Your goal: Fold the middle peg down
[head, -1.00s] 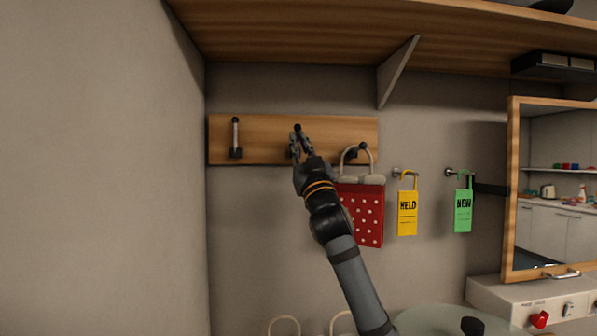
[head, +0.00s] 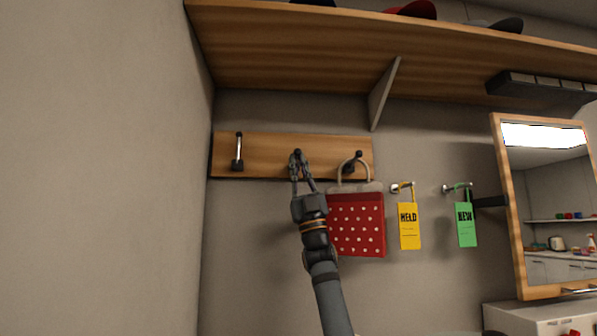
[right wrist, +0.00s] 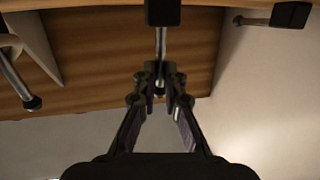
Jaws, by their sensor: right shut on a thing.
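A wooden peg board (head: 262,143) is fixed to the wall and carries three pegs. My right gripper (head: 298,158) is in front of the board's middle and shut on the middle peg (head: 298,152). In the right wrist view the middle peg (right wrist: 161,42) is a metal rod running from a dark block to my right gripper's fingertips (right wrist: 160,80). In the head view my fingers hide most of this peg, so its exact angle is unclear. The left peg (head: 238,150) stands upright against the board. My left gripper is not in view.
A red polka-dot bag (head: 357,225) hangs from the right peg (head: 354,160), close beside my right gripper. Yellow (head: 409,233) and green (head: 466,234) tags hang farther right, near a mirror (head: 506,200). A wooden shelf (head: 300,45) overhangs the board.

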